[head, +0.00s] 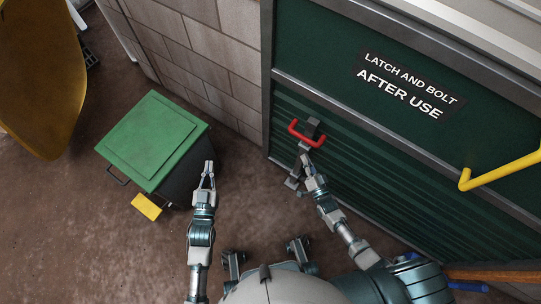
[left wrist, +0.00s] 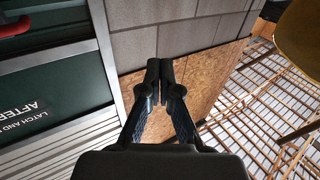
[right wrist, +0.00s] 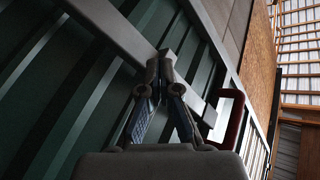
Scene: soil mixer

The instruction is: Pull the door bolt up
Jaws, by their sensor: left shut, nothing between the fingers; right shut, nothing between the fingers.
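The green door (head: 350,170) has a red handle (head: 306,134) near its left edge, mounted on grey metal. A grey bolt bar (head: 293,179) shows just below the handle, partly hidden by my right gripper (head: 305,160). My right gripper is shut and empty, with its tips close to the bar. In the right wrist view the grey bar (right wrist: 108,33) runs diagonally behind the fingertips, and the red handle (right wrist: 234,120) is to their right. I cannot tell whether the tips touch the bar. My left gripper (head: 208,168) is shut and empty, away from the door beside the bin.
A green-lidded bin (head: 153,140) with a yellow pedal (head: 147,207) stands left of my left gripper. A yellow handle (head: 500,170) is on the door's right. A sign (head: 410,85) reads "LATCH AND BOLT AFTER USE". Brown floor (head: 90,240) is clear at lower left.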

